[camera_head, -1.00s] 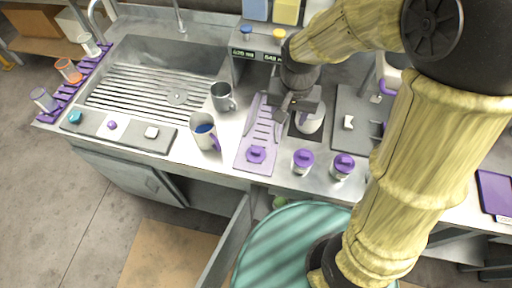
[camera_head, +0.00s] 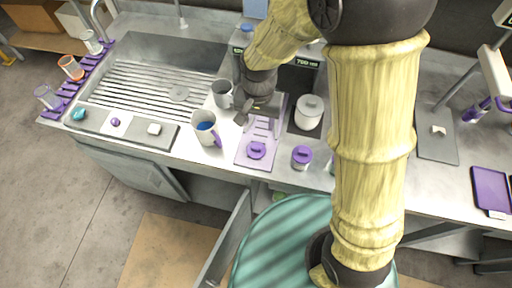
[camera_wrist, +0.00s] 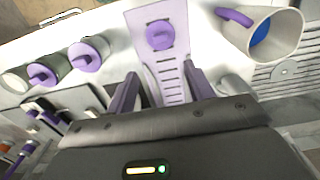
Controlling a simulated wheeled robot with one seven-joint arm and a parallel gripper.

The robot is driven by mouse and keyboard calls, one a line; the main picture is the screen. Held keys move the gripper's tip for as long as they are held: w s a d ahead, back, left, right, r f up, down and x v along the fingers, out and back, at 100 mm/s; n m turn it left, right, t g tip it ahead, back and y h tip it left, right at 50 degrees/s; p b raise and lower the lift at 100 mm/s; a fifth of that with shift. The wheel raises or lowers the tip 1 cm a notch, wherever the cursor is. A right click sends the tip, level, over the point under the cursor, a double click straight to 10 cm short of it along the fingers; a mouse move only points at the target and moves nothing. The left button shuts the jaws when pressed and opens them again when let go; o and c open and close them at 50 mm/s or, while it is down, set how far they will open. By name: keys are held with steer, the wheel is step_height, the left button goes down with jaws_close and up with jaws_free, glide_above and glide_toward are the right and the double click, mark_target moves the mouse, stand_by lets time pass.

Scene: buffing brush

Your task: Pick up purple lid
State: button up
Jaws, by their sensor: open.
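A round purple lid with a knob (camera_head: 256,150) lies on the near end of a lavender slotted board (camera_head: 243,158) on the counter. The lid also shows at the top centre of the wrist view (camera_wrist: 160,34), beyond my fingertips. My gripper (camera_head: 257,114) is open and empty above the far part of the board. In the wrist view its two fingers (camera_wrist: 160,72) stand apart over the board's slots, with the lid roughly in line between them.
A mug with a purple handle and blue inside (camera_head: 205,130) stands left of the board, a grey mug (camera_head: 222,94) behind it. A purple-topped jar (camera_head: 301,157) and a white pot (camera_head: 309,112) stand to the right. A sink (camera_head: 140,75) lies left.

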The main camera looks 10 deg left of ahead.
glide_above(256, 146)
steer(key=f, duration=0.4)
steer(key=f+p, duration=0.1)
steer(key=f, duration=0.2)
steer(key=shift+w+d, duration=0.25)
steer(key=shift+w, duration=0.1)
steer(key=shift+f, duration=0.1)
steer(key=f, duration=0.1)
steer(key=f+p, duration=0.1)
steer(key=f, duration=0.1)
steer(key=shift+s+a+f, duration=0.2)
steer(key=shift+s, duration=0.05)
steer(key=shift+f+p, duration=0.35)
steer(key=shift+f, duration=0.4)
steer(key=shift+c, duration=0.4)
steer(key=c, duration=1)
